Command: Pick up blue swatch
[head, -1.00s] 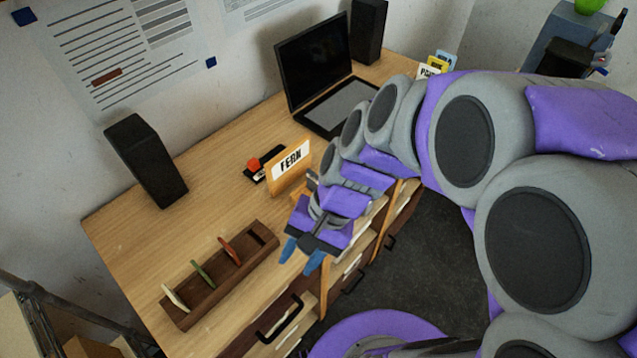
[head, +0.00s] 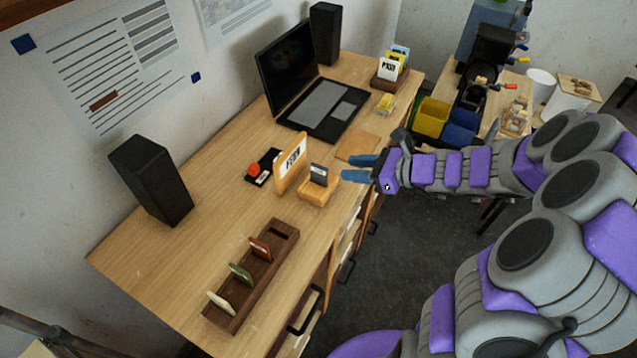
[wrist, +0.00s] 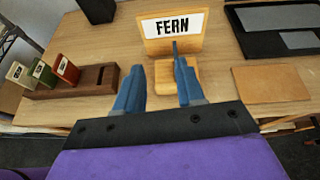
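A small dark blue-grey swatch (head: 319,174) stands upright in a light wooden block (head: 318,192) at the desk's front edge, beside the FERN sign (head: 291,163). In the wrist view the swatch (wrist: 175,50) shows as a thin edge just beyond my right-hand fingertip, which hides its lower part. The block (wrist: 160,78) lies behind the fingers there. My gripper (head: 345,168) is open and empty, just right of the swatch in the head view. Its two blue fingers (wrist: 159,66) are spread apart in the wrist view.
A dark wooden rack (head: 250,276) holds white, green and red swatches, with an empty slot at its far end. A laptop (head: 320,100), black speakers and a red-button box (head: 258,170) stand behind. A flat tan pad (head: 357,146) lies near the gripper.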

